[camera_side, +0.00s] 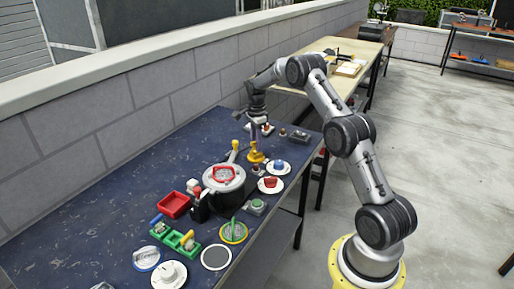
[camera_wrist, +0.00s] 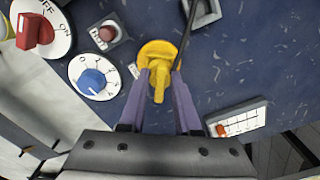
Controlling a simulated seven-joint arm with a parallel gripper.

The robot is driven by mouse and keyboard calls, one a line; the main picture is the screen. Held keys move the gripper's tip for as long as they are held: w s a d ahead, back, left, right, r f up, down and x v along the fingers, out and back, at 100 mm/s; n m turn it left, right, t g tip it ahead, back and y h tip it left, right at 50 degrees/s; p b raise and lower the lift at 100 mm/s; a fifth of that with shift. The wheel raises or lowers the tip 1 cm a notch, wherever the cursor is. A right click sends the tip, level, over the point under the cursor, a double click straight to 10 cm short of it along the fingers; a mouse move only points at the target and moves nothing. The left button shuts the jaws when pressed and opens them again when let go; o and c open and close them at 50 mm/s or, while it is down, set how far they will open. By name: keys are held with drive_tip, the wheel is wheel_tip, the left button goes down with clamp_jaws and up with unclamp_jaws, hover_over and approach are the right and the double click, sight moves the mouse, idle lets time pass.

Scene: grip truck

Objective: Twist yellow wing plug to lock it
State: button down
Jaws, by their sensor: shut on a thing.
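The yellow wing plug (camera_wrist: 158,50) stands on the blue table in the wrist view, with a round yellow base and a raised wing. It also shows in the side view (camera_side: 256,157), towards the back right of the table. My gripper (camera_wrist: 160,75) is over it, with its two purple fingers on either side of the wing. The fingers are shut on the wing. My gripper also shows in the side view (camera_side: 256,143), pointing down at the plug. The lower part of the wing is partly hidden between the fingers.
A blue knob dial (camera_wrist: 96,80) and a red switch dial (camera_wrist: 38,30) lie left of the plug. A small red button box (camera_wrist: 108,33) is close by. A white slider panel (camera_wrist: 238,122) lies to the right. A pressure-cooker-like pot (camera_side: 224,178) stands nearer the front.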

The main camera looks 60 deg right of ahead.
drive_tip(key=m, duration=0.3)
drive_tip(key=f+m, duration=0.1)
drive_tip(key=m, duration=0.1)
drive_tip(key=shift+s+a, duration=0.2)
drive_tip(key=shift+s, duration=0.1)
drive_tip(key=c, duration=0.8)
unclamp_jaws()
drive_tip(key=shift+w+d+r, duration=0.15)
drive_tip(key=shift+r, duration=0.15)
drive_tip(key=shift+r, duration=3.8)
drive_tip(key=shift+w, duration=0.1)
